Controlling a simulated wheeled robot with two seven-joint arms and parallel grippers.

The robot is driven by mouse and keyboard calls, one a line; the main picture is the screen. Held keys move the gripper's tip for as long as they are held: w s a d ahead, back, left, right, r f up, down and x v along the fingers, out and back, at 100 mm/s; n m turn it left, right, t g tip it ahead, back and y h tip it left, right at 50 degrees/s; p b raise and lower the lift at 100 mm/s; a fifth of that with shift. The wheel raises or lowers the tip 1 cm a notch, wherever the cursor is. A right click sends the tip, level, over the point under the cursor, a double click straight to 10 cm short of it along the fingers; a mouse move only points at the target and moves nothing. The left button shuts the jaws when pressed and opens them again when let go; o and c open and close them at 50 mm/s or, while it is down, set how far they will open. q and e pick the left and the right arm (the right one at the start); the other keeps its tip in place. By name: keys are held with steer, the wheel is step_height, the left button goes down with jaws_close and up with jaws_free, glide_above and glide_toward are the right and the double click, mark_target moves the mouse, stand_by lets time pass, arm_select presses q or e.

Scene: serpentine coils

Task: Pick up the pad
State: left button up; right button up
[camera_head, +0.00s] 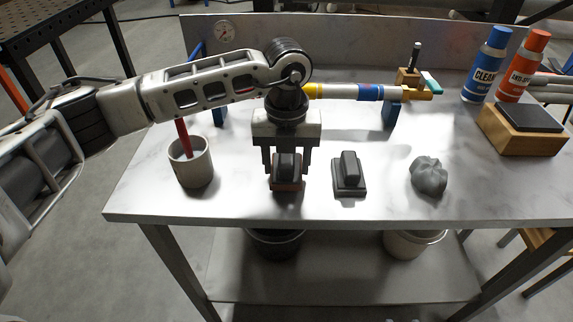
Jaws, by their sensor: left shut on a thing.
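My left gripper (287,160) points straight down over the metal table (240,207). Its two fingers are shut on the dark grip of a pad with a reddish base (287,186). Whether this pad rests on the table or is just off it, I cannot tell. A second pad (349,178), all dark grey with a raised grip, sits on the table just to the right, apart from the gripper. My right gripper does not show.
A grey cup (191,163) with a red-handled tool stands left. A crumpled grey cloth (429,175) lies right. Behind are a horizontal tube (340,91) on blue stands, blue (486,65) and red (522,66) bottles, and a wooden block with a dark top (525,131).

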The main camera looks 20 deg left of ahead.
arm_select(q)
steer(key=s+d+r+b, duration=0.1)
steer(key=s+d+r, duration=0.1)
steer(key=s+r, duration=0.4)
steer(key=s+d+r+b, duration=0.1)
steer(key=s+d+r, duration=0.1)
steer(key=s+r, duration=0.4)
steer(key=shift+s+d, duration=0.4)
steer(key=shift+s, duration=0.2)
steer(key=shift+o, duration=0.7)
